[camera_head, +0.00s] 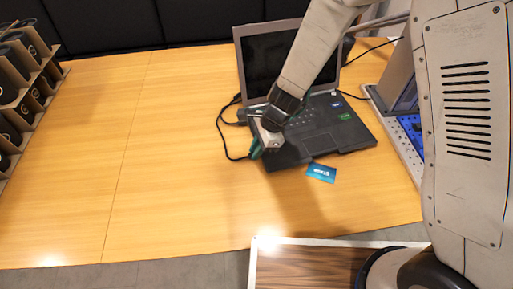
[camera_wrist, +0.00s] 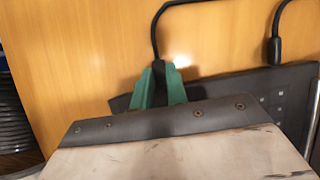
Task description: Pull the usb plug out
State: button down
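A black laptop (camera_head: 318,122) stands open on the wooden table, its screen raised at the back. In the head view my gripper (camera_head: 257,150) is low at the laptop's left front edge. In the wrist view the green fingers (camera_wrist: 161,80) close on both sides of a black usb plug (camera_wrist: 159,71), with its cable (camera_wrist: 154,35) running up from it. The plug is at the laptop's edge (camera_wrist: 122,102). The fingers and gripper body hide the plug's far end, so I cannot tell how deep it sits in a port.
A second black plug (camera_wrist: 275,50) is at the same laptop edge. A blue card (camera_head: 321,173) lies before the laptop. A rack (camera_head: 27,82) stands far left and a machine with a perforated base (camera_head: 409,145) at right.

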jog(key=shift+s+a, duration=0.25)
jog(key=shift+a, duration=0.35)
jog(key=shift+s+a, duration=0.2)
jog(key=shift+a, duration=0.4)
jog(key=c, duration=1.4)
grip_release()
jog(key=v, duration=0.7)
jog(key=shift+d+r, duration=0.15)
jog(key=shift+r, duration=0.2)
